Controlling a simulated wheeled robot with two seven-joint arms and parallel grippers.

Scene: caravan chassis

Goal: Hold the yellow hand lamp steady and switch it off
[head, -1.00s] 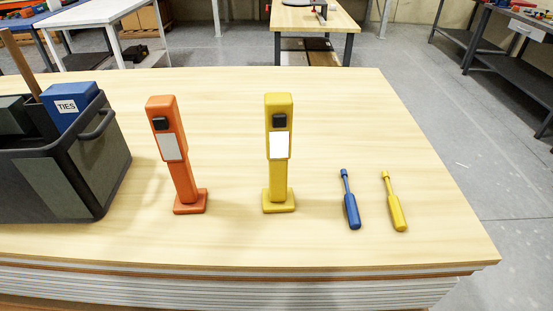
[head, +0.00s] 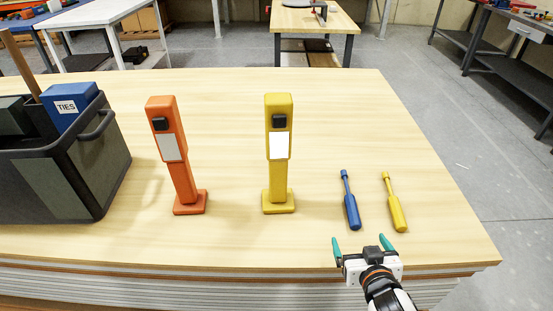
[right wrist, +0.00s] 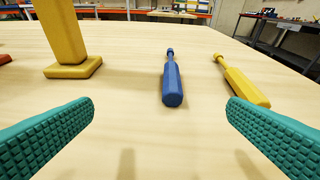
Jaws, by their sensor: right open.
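The yellow hand lamp (head: 279,150) stands upright on its square foot near the middle of the wooden table. Its face has a black switch block and a bright white panel. In the right wrist view its lower stem and foot (right wrist: 72,68) show at the upper left; its upper part is out of frame. My right gripper (head: 361,243) is open and empty at the table's front edge, to the right of the lamp and nearer to me. Its two green fingers frame the right wrist view. My left gripper is not in view.
An orange hand lamp (head: 181,160) stands left of the yellow one. A blue screwdriver (head: 351,205) and a yellow screwdriver (head: 396,207) lie to the right, just beyond my right gripper. A dark tool tote (head: 112,165) with a blue TIES box (head: 70,105) stands at far left.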

